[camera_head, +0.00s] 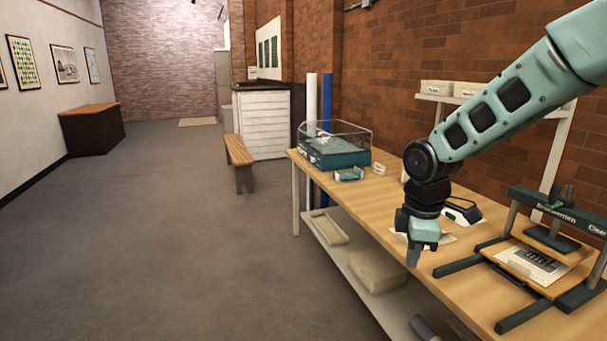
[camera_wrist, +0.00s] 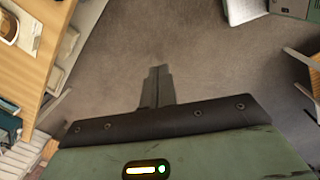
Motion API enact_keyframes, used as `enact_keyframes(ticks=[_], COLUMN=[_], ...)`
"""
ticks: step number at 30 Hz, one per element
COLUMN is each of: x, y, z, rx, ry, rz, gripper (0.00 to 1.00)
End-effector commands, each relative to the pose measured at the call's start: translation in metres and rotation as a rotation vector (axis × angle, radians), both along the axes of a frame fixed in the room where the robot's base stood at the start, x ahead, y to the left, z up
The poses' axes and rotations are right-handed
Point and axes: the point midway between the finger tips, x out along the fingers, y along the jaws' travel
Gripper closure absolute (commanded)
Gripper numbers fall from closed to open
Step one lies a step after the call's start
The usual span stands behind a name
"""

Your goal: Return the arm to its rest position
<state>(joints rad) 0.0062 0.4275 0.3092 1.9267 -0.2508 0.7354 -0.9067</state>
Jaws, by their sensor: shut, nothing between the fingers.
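My arm reaches in from the upper right in the head view. My gripper (camera_head: 413,258) points down beside the front edge of the wooden workbench (camera_head: 395,199). In the wrist view my gripper (camera_wrist: 158,72) has its fingers together, with nothing between them, above the grey floor (camera_wrist: 200,50). Part of the bench top and the shelf below it show at the left of the wrist view.
A press (camera_head: 555,245) stands on the bench at the right. A clear-topped case (camera_head: 335,148) sits at the far end. A lower shelf (camera_head: 352,262) holds boxes. A wooden bench (camera_head: 238,152) stands beyond. The floor on the left is open.

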Motion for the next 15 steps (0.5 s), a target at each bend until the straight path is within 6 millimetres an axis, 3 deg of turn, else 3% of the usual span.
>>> enact_keyframes(ticks=[1,3,6,9,12,15], x=[-0.031,-0.075,-0.142,-0.204,-0.251,-0.279], y=[0.023,0.048,0.073,0.084,0.083,0.08], z=[0.009,0.017,0.024,0.025,0.023,0.02], rx=[0.018,0.045,0.072,0.09,0.095,0.098], ry=[0.006,0.021,0.047,0.069,0.087,0.096], rz=[-0.045,-0.14,-0.283,-0.428,-0.548,-0.63], gripper=[1.0,1.0,1.0,1.0,1.0,1.0])
